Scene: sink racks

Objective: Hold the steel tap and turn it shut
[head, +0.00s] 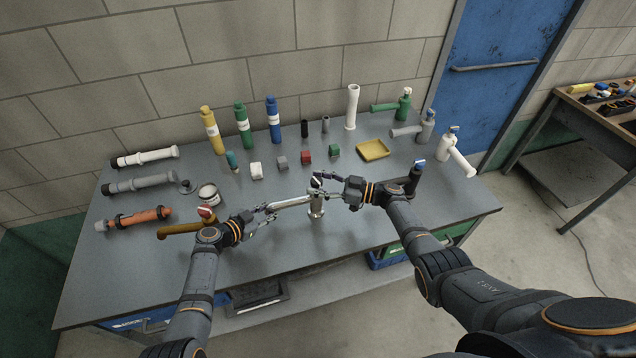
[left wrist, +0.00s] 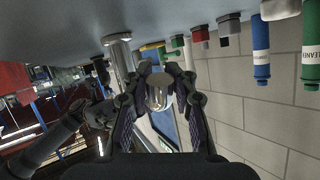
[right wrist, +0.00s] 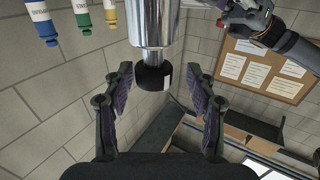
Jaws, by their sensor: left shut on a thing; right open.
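The steel tap (head: 317,208) stands upright near the table's front middle, its spout (head: 290,202) pointing left. My left gripper (head: 268,214) is shut on the spout's outer end; the held end (left wrist: 158,97) shows between its fingers in the left wrist view. My right gripper (head: 322,187) is open at the top of the tap, its fingers on either side of the dark knob (head: 316,181). In the right wrist view the black knob (right wrist: 153,77) with a pale mark lies between the open fingers, with a visible gap to both.
A mustard tap with a red top (head: 206,212) stands close to my left gripper. A black tap (head: 415,176) stands just right of my right gripper. Small blocks, a yellow tray (head: 373,150) and bottles stand behind. The front strip of the table (head: 270,255) is clear.

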